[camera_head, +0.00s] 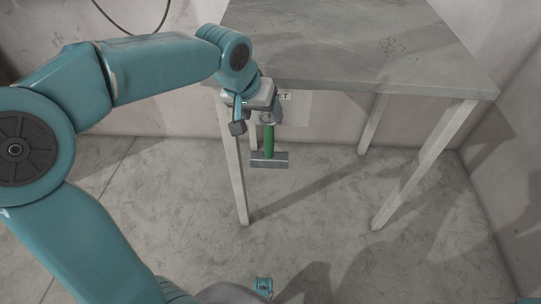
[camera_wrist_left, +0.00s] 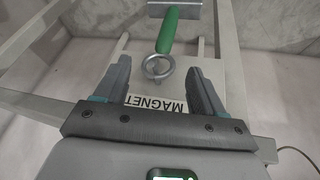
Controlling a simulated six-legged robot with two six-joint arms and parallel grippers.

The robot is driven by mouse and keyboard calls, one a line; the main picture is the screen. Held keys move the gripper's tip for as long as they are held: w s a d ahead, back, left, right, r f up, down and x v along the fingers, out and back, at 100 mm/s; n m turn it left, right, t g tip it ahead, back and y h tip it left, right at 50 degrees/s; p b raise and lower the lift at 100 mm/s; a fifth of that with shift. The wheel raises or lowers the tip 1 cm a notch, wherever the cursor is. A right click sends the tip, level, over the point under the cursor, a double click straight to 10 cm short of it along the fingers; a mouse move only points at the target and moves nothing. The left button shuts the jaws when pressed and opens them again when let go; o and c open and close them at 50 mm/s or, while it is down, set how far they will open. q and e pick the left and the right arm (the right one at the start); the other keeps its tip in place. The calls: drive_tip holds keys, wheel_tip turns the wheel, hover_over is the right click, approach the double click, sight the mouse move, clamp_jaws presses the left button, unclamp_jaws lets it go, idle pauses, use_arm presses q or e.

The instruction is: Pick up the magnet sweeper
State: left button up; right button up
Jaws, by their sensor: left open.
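The magnet sweeper has a green handle (camera_head: 268,141) with a grey bar across its lower end. It hangs upright at the table's front edge, bar down, above the floor. In the left wrist view the handle (camera_wrist_left: 167,33) runs to a metal ring (camera_wrist_left: 158,67) at its top end. My left gripper (camera_head: 257,117) is at the sweeper's top, just below the tabletop edge. Its open fingers (camera_wrist_left: 157,78) stand on either side of the ring, with gaps showing. What the ring hangs on is hidden.
A grey table (camera_head: 335,50) stands against the wall, with dark specks (camera_head: 397,47) on top. A label reading MAGNET (camera_wrist_left: 156,104) is behind the fingers. A table leg (camera_head: 235,175) stands close left of the sweeper. The floor (camera_head: 310,220) below is clear.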

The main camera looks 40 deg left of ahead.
sight(269, 126)
use_arm(q)
drive_tip(key=shift+x, duration=1.1)
drive_tip(key=b+x, duration=0.2)
drive_tip(key=x, duration=0.2)
drive_tip(key=shift+w+a+f, duration=0.1)
drive_tip(key=shift+w+f, duration=0.2)
drive_tip(key=shift+r, duration=0.1)
drive_tip(key=shift+c, duration=1)
clamp_jaws()
